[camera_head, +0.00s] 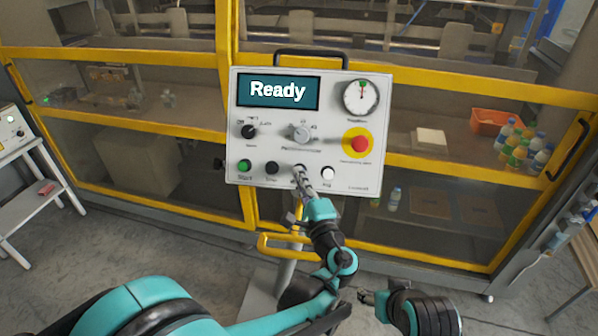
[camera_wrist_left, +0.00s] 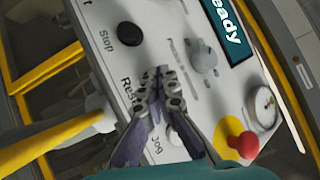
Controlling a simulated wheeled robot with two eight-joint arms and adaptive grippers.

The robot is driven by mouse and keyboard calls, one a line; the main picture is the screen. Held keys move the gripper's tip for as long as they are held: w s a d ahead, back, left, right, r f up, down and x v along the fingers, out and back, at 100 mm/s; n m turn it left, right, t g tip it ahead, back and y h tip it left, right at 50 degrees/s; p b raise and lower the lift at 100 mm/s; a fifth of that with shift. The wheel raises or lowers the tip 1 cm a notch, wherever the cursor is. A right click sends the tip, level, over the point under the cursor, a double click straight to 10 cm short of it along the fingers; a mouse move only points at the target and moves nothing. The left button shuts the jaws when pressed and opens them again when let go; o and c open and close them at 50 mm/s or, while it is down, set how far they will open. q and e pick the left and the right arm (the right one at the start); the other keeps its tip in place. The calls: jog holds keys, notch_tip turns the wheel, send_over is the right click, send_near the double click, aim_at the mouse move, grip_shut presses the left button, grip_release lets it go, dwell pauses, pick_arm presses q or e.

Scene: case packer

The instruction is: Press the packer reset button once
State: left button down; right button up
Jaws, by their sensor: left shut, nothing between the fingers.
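The white control panel (camera_head: 335,180) stands in front of the packer, and its screen (camera_head: 278,92) reads "Ready". Along its lower row are a green Start button (camera_head: 245,166), a black Stop button (camera_head: 272,168) and a white Jog button (camera_head: 328,173). The Reset label shows between Stop and Jog in the left wrist view; its button is hidden behind my fingertips. My left gripper (camera_head: 301,176) is shut and empty, its tips at the Reset spot; it also shows in the left wrist view (camera_wrist_left: 160,78). I cannot tell whether it touches. My right gripper (camera_head: 366,297) is low, right of centre.
A red emergency stop on yellow (camera_head: 357,142) and several knobs sit above the button row. A yellow bar (camera_head: 275,246) is below the panel. Yellow-framed packer doors stand behind, with bottles (camera_head: 517,145) and an orange bin (camera_head: 490,120) at right.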

pick_arm(q)
jog(key=shift+s+a+r, duration=0.1)
jog(key=shift+s+r, duration=0.2)
jog(key=shift+s, duration=0.25)
jog(key=s, duration=0.1)
jog(key=s+r+p, duration=0.2)
jog(key=s, duration=0.1)
jog(key=shift+s+a+r, duration=0.1)
jog(key=shift+a+r, duration=0.15)
dwell(0.6)
